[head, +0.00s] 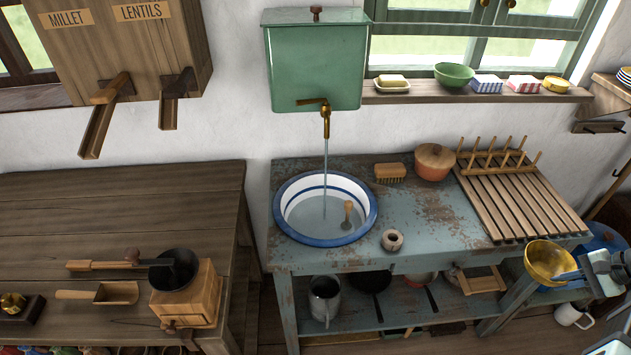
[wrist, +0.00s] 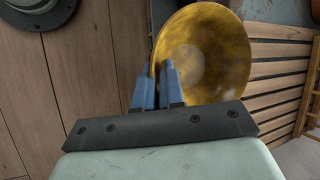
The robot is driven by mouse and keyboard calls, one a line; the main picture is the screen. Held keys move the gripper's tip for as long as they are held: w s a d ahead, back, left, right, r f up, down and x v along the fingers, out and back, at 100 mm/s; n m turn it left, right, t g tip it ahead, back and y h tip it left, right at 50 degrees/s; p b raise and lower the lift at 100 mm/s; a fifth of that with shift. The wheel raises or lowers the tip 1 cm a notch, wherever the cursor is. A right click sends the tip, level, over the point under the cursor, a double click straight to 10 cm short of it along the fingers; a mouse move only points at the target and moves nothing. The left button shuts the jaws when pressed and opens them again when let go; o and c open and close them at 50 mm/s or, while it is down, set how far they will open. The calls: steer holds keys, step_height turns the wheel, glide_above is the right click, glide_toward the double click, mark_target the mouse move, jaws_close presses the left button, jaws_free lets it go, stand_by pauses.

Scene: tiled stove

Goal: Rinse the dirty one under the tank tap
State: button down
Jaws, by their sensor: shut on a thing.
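My gripper (head: 574,276) is shut on the rim of a yellow bowl (head: 549,261) at the right, in front of the drying rack. In the wrist view its blue fingers (wrist: 158,80) pinch the bowl's left rim, and the bowl (wrist: 208,52) shows a mottled, brownish inside with a paler patch. The bowl is tilted, with its inside facing the wrist camera. The green tank (head: 315,65) hangs on the wall, and its brass tap (head: 326,118) runs a thin stream into the blue-rimmed white basin (head: 283,226).
Small bowls stand on the sill (head: 420,96).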

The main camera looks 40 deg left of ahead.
steer(key=shift+s+a, duration=0.1)
steer(key=shift+s, duration=0.05)
steer(key=shift+w, duration=0.25)
steer(key=shift+w+d, duration=0.25)
steer(key=shift+d, duration=0.15)
steer(key=shift+s+a, duration=0.15)
steer(key=shift+s+a, duration=0.25)
steer(key=shift+s, duration=0.1)
steer(key=shift+w+d, duration=0.1)
steer(key=shift+w, duration=0.1)
stand_by(0.5)
steer(key=shift+w+d, duration=0.3)
steer(key=shift+s+a, duration=0.1)
steer(key=shift+s+a, duration=0.3)
steer(key=shift+s, duration=0.05)
